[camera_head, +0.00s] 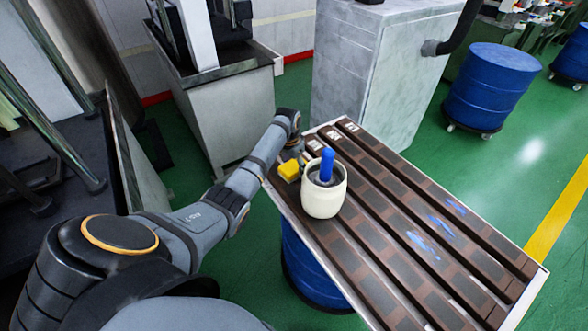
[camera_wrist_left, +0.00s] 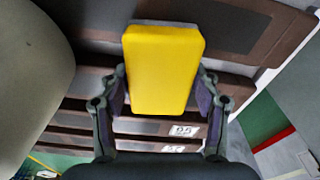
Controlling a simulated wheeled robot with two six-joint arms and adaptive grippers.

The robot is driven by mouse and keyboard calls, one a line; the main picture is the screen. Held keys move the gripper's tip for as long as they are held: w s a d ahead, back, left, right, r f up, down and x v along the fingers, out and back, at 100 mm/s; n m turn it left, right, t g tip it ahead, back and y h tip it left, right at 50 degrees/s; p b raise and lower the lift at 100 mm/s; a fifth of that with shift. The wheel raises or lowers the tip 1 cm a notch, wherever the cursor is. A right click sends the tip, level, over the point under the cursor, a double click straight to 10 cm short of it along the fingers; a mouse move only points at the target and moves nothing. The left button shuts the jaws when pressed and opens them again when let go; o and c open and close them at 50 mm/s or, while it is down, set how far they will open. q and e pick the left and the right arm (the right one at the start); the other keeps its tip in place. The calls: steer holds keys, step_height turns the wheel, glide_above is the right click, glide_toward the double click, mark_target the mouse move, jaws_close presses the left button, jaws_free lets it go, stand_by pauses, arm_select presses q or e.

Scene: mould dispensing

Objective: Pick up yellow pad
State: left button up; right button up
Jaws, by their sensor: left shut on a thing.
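The yellow pad (camera_head: 289,171) is a small block at the far left end of the mould table, just left of the cream pot. In the left wrist view the yellow pad (camera_wrist_left: 163,70) stands between the two fingers of my left gripper (camera_wrist_left: 163,100), which is shut on it. In the head view the left gripper (camera_head: 300,158) is partly hidden behind the pad and pot. I cannot tell whether the pad touches the table. My right gripper does not show.
A cream pot (camera_head: 323,198) with a blue-handled tool (camera_head: 327,164) in it stands close beside the pad. Long brown moulds (camera_head: 400,178) run along the table, with blue smears on some. A grey cabinet (camera_head: 345,75) stands behind. A blue drum (camera_head: 487,88) is at the back right.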

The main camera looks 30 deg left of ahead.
mark_target(294, 165)
arm_select(q)
step_height(294, 165, up, 10)
steer(key=shift+r, duration=0.1)
steer(key=o, duration=0.6)
steer(key=shift+c, duration=0.2)
steer(key=c, duration=0.4)
